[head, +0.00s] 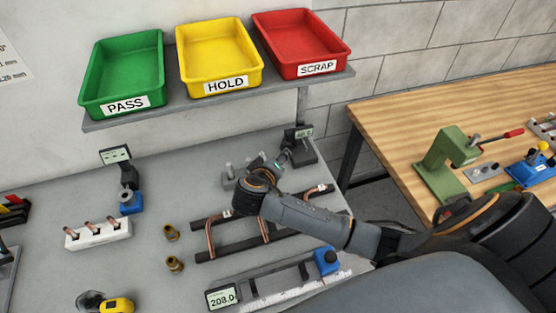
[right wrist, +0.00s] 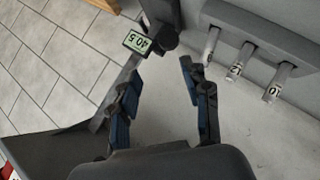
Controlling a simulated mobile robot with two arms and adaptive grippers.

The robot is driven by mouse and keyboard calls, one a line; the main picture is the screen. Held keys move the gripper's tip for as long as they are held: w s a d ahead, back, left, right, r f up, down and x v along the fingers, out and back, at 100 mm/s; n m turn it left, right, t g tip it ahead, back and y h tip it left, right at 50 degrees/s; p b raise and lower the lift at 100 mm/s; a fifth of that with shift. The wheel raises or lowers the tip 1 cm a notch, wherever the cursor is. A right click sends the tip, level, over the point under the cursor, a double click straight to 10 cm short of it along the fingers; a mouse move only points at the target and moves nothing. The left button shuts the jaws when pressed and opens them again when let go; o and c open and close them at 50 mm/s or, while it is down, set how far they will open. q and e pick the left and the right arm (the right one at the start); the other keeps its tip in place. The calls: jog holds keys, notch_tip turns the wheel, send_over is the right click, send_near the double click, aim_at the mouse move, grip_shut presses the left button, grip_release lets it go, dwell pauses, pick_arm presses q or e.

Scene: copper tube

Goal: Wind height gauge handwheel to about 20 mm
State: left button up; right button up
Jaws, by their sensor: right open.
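The height gauge (head: 303,152) is a dark upright tool with a small display, at the back right of the grey bench. In the right wrist view its display (right wrist: 137,42) is turned over and appears to read 40.5. A dark round part (right wrist: 165,38) beside the display may be the handwheel; I cannot tell for sure. My right gripper (head: 281,160) reaches to just left of the gauge. In the right wrist view my right gripper (right wrist: 160,72) is open, its blue-padded fingers apart with nothing between them, pointing towards the gauge. My left gripper is not in view.
Numbered grey pins (right wrist: 235,72) stand close beside the right gripper. A dark rack with copper tubes (head: 265,228) lies under my right forearm. A digital length gauge (head: 222,297) is in front. The shelf (head: 220,97) with PASS, HOLD and SCRAP bins hangs above.

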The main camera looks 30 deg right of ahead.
jog(key=v, duration=1.2)
jog(key=shift+f, duration=0.1)
